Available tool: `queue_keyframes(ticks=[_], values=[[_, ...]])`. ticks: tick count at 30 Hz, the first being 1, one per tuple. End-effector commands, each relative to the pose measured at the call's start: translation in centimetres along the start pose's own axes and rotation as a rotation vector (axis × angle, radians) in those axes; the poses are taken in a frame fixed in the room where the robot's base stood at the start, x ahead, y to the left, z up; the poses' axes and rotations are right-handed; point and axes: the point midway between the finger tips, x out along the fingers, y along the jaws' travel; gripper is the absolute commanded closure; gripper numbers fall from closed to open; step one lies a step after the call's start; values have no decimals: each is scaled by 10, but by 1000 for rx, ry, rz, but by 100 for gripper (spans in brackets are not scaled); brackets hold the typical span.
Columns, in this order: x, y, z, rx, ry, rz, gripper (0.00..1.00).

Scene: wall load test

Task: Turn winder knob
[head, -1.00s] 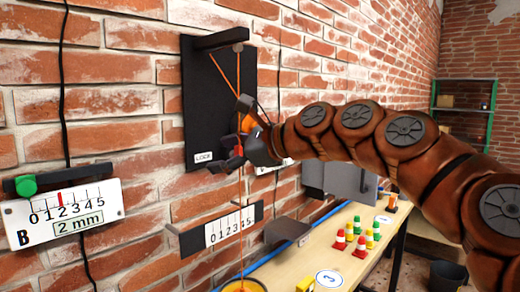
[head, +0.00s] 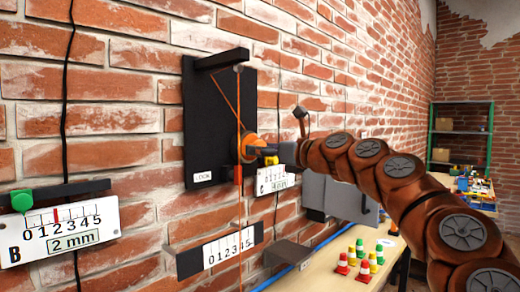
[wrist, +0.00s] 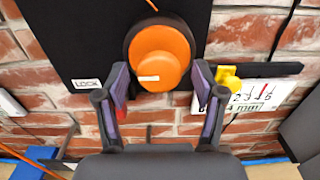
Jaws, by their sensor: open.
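The winder knob (wrist: 160,58) is a round orange knob with a small white mark, set on a dark panel (head: 207,120) on the brick wall. In the head view the knob (head: 247,146) is partly hidden by my gripper. My gripper (wrist: 158,82) is open, with one finger on each side of the knob's lower part in the wrist view. I cannot tell whether the fingers touch it. In the head view my gripper (head: 264,157) reaches the panel from the right. An orange cord (head: 239,105) runs over the panel's top arm and hangs down.
A scale (head: 230,248) sits below the panel. Gauge B (head: 60,235) with a green block is at the left; a gauge with a yellow block (wrist: 228,82) is right of the knob. A wooden table (head: 325,273) holds small coloured cones (head: 342,264).

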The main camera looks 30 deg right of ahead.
Motion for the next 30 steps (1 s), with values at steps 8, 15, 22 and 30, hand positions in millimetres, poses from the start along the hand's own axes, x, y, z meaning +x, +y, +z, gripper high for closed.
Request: queue_keyframes(ticks=[8, 15, 22, 30], values=[[13, 1, -1, -1, 1, 1, 31], [12, 1, 0, -1, 1, 0, 35], [12, 1, 0, -1, 1, 0, 59], [12, 0, 0, -1, 1, 0, 87]])
